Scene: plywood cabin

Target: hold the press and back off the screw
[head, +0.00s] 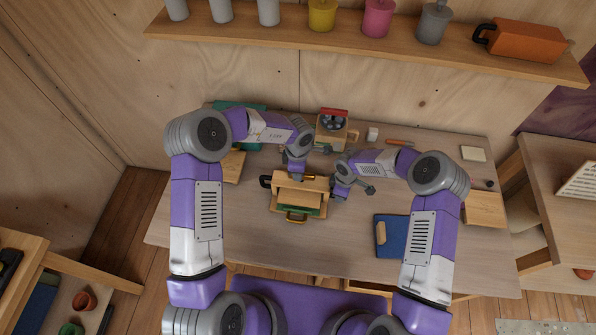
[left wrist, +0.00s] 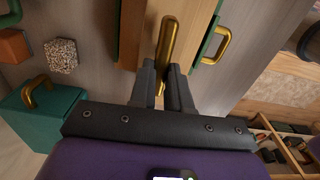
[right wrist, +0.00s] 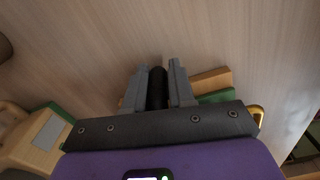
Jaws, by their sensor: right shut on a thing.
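The wooden press (head: 302,187) stands mid-table, with a green layer and a brass handle (head: 297,219) at its front. A dark knob (head: 266,181) shows at its left side. My left gripper (head: 297,176) is at the top of the press. In the left wrist view an upright brass handle (left wrist: 168,42) runs between the left fingers (left wrist: 162,75); whether they grip it is unclear. My right gripper (head: 338,193) is at the right side of the press. In the right wrist view its fingers (right wrist: 158,80) are shut on a black grip (right wrist: 157,92). The screw's thread is hidden.
A wooden mill-like box with a red top (head: 334,113) stands behind the press. A blue board (head: 391,238) lies right of the front, and a wooden tray (head: 484,209) sits at the right edge. A teal box (head: 240,108) is at the back left. The front left tabletop is clear.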

